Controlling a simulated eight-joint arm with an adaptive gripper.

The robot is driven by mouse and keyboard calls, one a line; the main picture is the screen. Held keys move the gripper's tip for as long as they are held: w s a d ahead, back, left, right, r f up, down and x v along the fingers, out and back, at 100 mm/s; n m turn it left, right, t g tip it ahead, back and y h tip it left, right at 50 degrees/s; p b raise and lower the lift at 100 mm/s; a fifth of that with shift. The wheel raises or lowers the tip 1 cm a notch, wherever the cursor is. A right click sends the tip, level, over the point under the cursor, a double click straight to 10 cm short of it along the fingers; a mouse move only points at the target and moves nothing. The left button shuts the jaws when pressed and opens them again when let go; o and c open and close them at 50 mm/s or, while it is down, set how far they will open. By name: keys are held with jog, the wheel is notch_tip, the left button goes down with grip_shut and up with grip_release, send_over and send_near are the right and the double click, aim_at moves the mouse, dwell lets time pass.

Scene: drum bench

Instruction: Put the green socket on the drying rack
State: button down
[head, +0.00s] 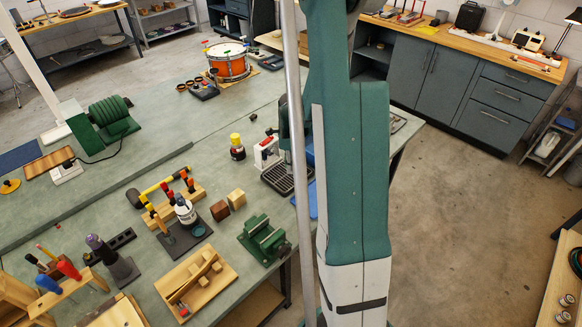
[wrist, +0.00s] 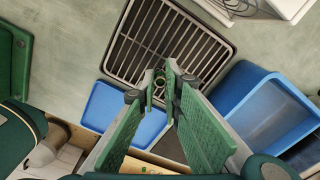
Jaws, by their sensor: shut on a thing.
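My gripper (wrist: 163,80) shows in the wrist view, its two green-padded fingers closed in toward each other at the tips. A small dark-green ring-shaped socket (wrist: 158,83) is held between the fingertips, with its round opening showing. The drying rack (wrist: 145,62), a dark grid of bars with a pale rim, lies beyond the fingertips, and the socket overlaps its near edge in the picture. I cannot tell the height of the socket over it. In the head view the rack (head: 278,180) shows partly, left of my arm, which hides my gripper and the socket.
A blue tray (wrist: 112,108) lies left of the fingers and a deeper blue bin (wrist: 262,90) stands on the right, both close to the rack. A red-and-white device (head: 266,150) stands behind the rack. A green vise (head: 264,240) sits at the bench's front edge.

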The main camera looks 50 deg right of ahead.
jog(key=shift+f, duration=0.25)
jog(key=c, duration=2.5)
grip_release()
jog(key=shift+r, duration=0.1)
jog(key=shift+r, duration=0.25)
notch_tip(320, 180, up, 12)
jog(key=shift+f, duration=0.1)
jog(key=shift+a, duration=0.1)
